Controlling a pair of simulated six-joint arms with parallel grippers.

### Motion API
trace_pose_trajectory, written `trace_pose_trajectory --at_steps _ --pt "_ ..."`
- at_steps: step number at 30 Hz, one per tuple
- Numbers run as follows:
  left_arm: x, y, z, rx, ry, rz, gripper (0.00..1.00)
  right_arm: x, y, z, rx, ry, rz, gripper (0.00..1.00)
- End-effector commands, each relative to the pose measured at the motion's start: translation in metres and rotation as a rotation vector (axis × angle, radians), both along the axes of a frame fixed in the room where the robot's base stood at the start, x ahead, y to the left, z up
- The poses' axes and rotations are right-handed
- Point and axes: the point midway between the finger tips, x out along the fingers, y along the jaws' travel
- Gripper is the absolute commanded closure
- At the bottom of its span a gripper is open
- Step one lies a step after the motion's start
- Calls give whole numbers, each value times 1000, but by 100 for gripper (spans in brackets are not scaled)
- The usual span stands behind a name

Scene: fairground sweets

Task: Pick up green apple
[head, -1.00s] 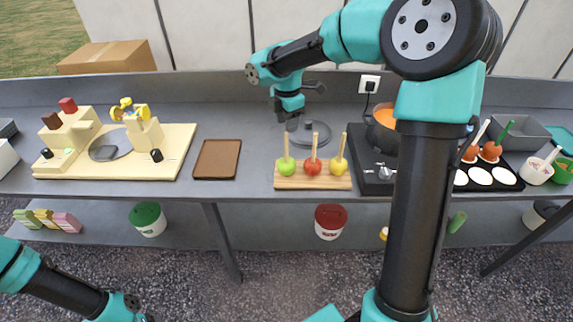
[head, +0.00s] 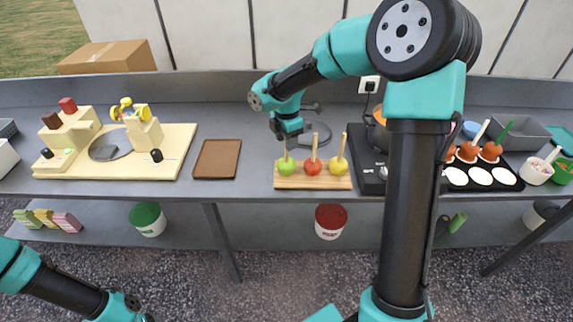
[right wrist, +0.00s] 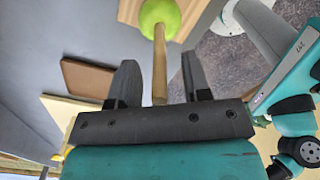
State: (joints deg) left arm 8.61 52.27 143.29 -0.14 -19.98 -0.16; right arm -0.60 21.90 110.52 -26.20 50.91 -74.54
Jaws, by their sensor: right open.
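The green apple (head: 286,168) sits at the left end of a wooden board (head: 313,183), its stick upright. A red apple (head: 312,167) and a yellow apple (head: 338,166) stand beside it on sticks. My right gripper (head: 287,140) is just above the green apple, at its stick's top. In the right wrist view the green apple (right wrist: 160,17) is at the top edge, partly cut off. Its stick runs down between the two spread fingers of my right gripper (right wrist: 158,68), which hold nothing. My left arm shows at lower left, but its gripper is out of view.
A brown tray (head: 217,159) lies left of the board. A black burner with an orange-filled pot (head: 379,134) stands to the right, partly behind my right arm. A dark tray (head: 482,177) with coated apples lies farther right. Counter between brown tray and board is clear.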

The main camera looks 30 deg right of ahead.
Motion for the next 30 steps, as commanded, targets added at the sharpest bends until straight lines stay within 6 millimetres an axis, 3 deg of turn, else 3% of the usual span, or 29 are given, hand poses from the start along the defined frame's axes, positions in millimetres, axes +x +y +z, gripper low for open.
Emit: trace_pose_trajectory --at_steps 14,27,30 --pt "0 0 0 0 0 0 35 0 0 -1 0 -1 -1 56" --pt "0 0 0 0 0 0 35 0 0 -1 0 -1 -1 98" --pt "0 0 0 0 0 0 35 0 0 0 0 -1 -1 100"
